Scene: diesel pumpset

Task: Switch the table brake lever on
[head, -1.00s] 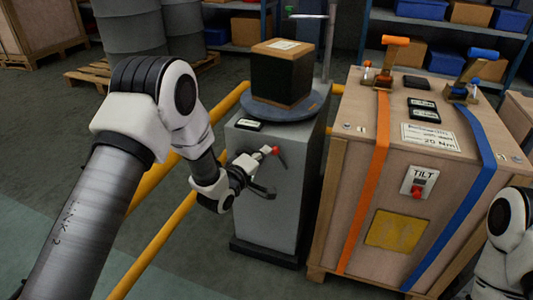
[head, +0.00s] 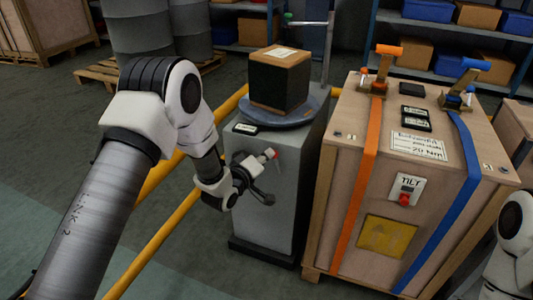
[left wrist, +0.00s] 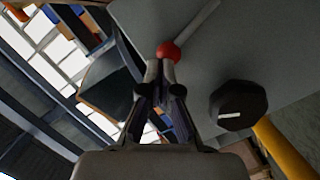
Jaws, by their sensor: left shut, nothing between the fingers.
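The brake lever, a thin pale rod with a red ball knob (head: 275,154), is on the front of the grey pedestal (head: 285,200) under the round turntable (head: 290,117). In the left wrist view the knob (left wrist: 168,51) is just beyond my fingertips, and its rod runs up and right. My left gripper (head: 264,160) is shut and empty, with its fingertips (left wrist: 162,68) at the knob; whether they touch it I cannot tell. A black dial with a white mark (left wrist: 239,105) is to the right in the left wrist view. My right gripper is out of view.
A strapped box (head: 280,80) stands on the turntable. A wooden crate (head: 335,200) with orange and blue straps and a TILT switch (head: 405,190) is close on the right. Yellow rails (head: 160,240) run on the left, beneath my left arm.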

